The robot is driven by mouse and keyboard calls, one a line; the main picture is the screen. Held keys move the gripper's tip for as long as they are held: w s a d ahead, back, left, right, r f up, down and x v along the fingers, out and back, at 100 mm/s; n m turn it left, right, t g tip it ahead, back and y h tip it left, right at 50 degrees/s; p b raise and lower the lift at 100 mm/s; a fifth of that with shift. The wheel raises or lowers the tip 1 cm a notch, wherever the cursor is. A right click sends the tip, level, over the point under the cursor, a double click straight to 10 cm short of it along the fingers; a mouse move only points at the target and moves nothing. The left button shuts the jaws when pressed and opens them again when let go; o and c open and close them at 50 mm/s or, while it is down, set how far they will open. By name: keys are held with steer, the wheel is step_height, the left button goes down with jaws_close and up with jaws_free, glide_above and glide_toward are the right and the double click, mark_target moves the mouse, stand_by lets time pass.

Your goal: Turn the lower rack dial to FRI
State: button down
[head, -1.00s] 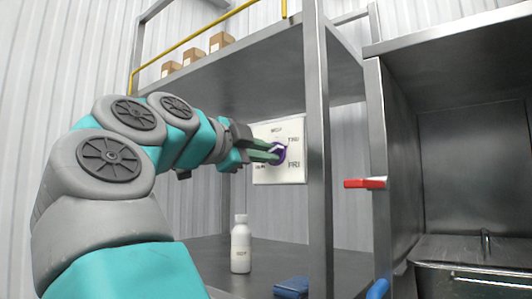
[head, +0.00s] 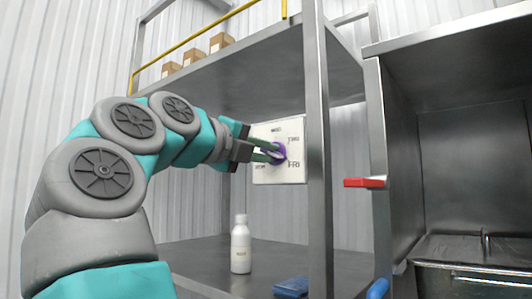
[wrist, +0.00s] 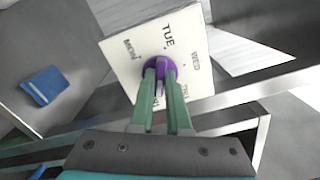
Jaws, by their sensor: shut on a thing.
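The dial (head: 275,153) is a round purple knob on a white square panel (head: 291,126) that hangs between the rack's shelves. In the head view, WED reads at the panel's top, THU at upper right and FRI at lower right. My gripper (head: 271,154) reaches in from the left, with its green fingers closed on the knob. In the wrist view the purple knob (wrist: 158,66) shows around the fingertips of my gripper (wrist: 160,70). MON, TUE and WED are readable there; the lower labels are partly covered. I cannot tell which day the knob points to.
A white bottle (head: 240,246) and a blue folded item (head: 291,287) sit on the lower shelf (head: 205,258). A steel upright (head: 318,190) stands just right of the panel. A red handle (head: 365,182) sticks out farther right. Several small boxes (head: 195,55) stand on the upper shelf.

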steer(key=shift+f+m, duration=0.1)
steer(key=shift+m, duration=0.5)
steer(key=c, duration=0.9)
jaws_free()
steer(key=v, duration=0.7)
steer(key=shift+s+a, duration=0.25)
steer(key=shift+s, duration=0.1)
